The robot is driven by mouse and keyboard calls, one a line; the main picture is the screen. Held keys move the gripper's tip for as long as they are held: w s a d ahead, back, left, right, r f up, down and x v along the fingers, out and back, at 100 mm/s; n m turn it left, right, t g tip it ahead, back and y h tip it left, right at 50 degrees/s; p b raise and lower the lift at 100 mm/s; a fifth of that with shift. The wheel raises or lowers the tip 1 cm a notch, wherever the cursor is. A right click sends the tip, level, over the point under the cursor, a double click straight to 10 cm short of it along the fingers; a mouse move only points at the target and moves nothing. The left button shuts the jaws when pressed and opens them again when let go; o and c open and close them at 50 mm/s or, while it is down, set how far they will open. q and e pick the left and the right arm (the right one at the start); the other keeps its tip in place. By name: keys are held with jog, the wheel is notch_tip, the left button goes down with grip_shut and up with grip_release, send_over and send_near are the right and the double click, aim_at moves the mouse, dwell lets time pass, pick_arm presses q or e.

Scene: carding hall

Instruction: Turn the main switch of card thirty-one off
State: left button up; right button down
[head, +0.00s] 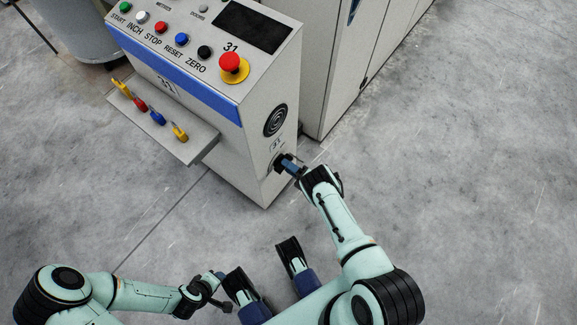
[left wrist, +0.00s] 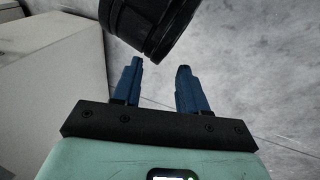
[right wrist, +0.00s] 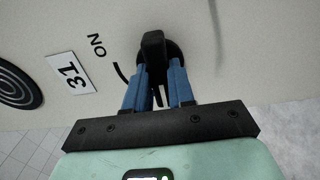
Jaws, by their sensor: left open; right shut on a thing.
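The main switch is a black rotary knob with a bar handle (right wrist: 153,45) on the side panel of the card's console (head: 255,150). In the head view it is mostly hidden behind my right gripper (head: 288,165). In the right wrist view, the blue fingers of that gripper (right wrist: 160,80) are shut on the handle, one on each side. The word ON and a curved black mark show left of the knob, beside a label 31 (right wrist: 70,73). My left gripper (left wrist: 160,66) is open and empty, low in the head view and away from the console.
The console top carries several push buttons, a red emergency stop on yellow (head: 232,64) and a dark screen (head: 252,26). A round black grille (head: 275,120) sits above the switch. The floor around is clear.

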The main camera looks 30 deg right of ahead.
jog(key=shift+w+a+r, duration=0.15)
jog(key=shift+w, duration=0.1)
jog(key=c, duration=1)
grip_release()
pick_arm(q)
jog(key=shift+w, duration=0.1)
pick_arm(e)
jog(key=shift+o, duration=0.2)
pick_arm(q)
jog(key=s+d+r+g+p, duration=0.1)
jog(key=s+d+r+p, duration=0.1)
jog(key=s+r+p, duration=0.1)
jog(key=shift+s+d+r+g+h, duration=0.2)
jog(key=shift+s+r+g+h, duration=0.25)
jog(key=shift+s, duration=0.65)
pick_arm(e)
jog(key=v, duration=1.3)
jog(key=shift+s, duration=0.2)
